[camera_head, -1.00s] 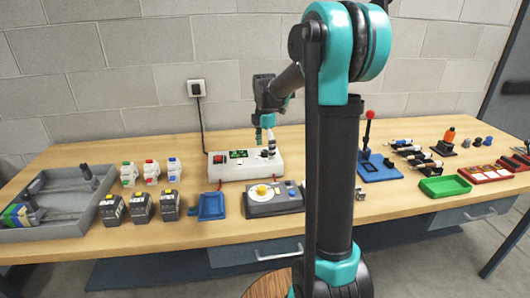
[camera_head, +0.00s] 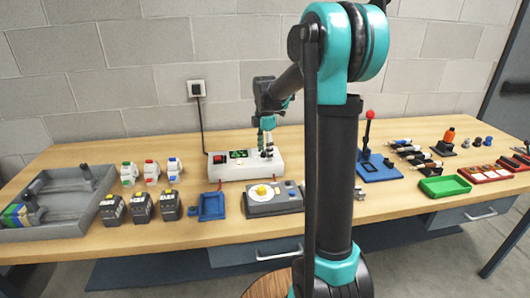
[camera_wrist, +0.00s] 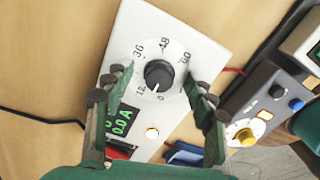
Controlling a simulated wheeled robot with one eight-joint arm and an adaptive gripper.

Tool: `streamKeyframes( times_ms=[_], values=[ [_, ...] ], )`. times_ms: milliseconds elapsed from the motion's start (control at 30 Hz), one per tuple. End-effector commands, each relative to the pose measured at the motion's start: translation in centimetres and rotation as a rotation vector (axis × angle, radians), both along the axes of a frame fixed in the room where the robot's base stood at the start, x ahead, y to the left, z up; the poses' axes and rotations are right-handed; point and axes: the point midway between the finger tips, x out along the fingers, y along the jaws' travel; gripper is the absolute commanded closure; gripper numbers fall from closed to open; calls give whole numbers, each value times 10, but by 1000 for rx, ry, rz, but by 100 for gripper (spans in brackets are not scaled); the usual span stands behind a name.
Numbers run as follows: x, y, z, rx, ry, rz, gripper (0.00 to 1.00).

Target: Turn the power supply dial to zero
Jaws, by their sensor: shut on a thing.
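The power supply (camera_head: 232,174) is a pale box with a green display and a red switch. Its black dial (camera_wrist: 158,73) shows in the wrist view on a white scale plate marked 0 to 60. The dial's white pointer line points to the lower edge, near 0, toward the 12 side. The green display (camera_wrist: 118,122) is partly hidden by a finger; "0.0 A" can be read. My gripper (camera_head: 267,152) is down at the dial, one finger on each side of it; it also shows in the wrist view (camera_wrist: 158,84). It is shut on the dial.
A grey unit with a yellow knob (camera_head: 262,190) stands just in front of the supply. A cable runs to the wall socket (camera_head: 196,88).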

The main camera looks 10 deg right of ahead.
Motion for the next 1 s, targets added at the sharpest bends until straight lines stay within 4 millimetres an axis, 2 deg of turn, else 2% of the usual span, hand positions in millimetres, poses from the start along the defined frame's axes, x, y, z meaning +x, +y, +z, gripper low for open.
streamKeyframes(
  times_ms=[167,600,933,967,1000],
  values=[
    [0,0,-2,0,-1,51,62],
    [0,0,-2,-2,-2,579,70],
    [0,0,-3,-1,0,639,72],
    [0,0,-3,0,0,639,53],
    [-1,0,-2,0,0,639,48]
  ],
)
